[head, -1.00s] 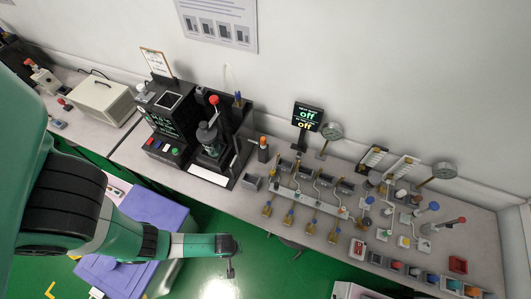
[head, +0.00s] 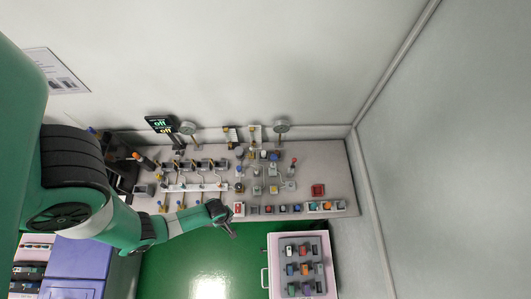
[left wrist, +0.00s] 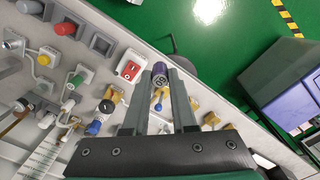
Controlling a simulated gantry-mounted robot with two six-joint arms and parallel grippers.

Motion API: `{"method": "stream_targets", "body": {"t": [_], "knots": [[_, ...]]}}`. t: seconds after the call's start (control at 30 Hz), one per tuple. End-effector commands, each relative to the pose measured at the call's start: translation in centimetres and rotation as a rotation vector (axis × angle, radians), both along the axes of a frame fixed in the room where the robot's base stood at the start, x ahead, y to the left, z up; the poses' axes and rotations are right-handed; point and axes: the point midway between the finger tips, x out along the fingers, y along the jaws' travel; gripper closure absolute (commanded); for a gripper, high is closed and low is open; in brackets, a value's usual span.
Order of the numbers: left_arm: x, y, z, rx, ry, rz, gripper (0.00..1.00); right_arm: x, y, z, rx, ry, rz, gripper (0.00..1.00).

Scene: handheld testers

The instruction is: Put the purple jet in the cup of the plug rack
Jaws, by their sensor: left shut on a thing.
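My left gripper (head: 232,233) hangs at the front edge of the bench in the head view, near the red-and-white switch. In the left wrist view its two fingers (left wrist: 162,82) are shut on the purple jet (left wrist: 159,71), a short purple piece with a grey end. The jet is too small to make out in the head view. A row of small grey cups (head: 283,210) with coloured pieces runs along the bench's front edge, right of the gripper. A grey tray (head: 317,246) of coloured plugs stands lower right. I cannot tell which is the plug rack. My right gripper is out of view.
The bench (head: 337,180) carries brass valves, gauges and coloured knobs behind the gripper. A red-and-white switch (head: 239,209) stands close by. A purple cabinet (head: 75,265) is at lower left. Green floor (head: 190,265) lies open in front of the bench.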

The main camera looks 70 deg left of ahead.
Motion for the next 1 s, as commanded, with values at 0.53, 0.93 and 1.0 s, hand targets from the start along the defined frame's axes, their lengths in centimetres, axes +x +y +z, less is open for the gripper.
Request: {"method": "stream_targets", "body": {"t": [0.53,0.93,1.0], "knots": [[1.6,1.1,1.8,-0.001,0.003,0.072,1.00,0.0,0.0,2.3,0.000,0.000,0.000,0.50],[11.0,3.3,-5.5,-0.001,0.005,0.072,1.00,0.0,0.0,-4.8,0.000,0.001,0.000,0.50],[11.7,3.5,-6.1,-0.002,0.006,0.072,1.00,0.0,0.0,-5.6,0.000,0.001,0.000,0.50]]}}
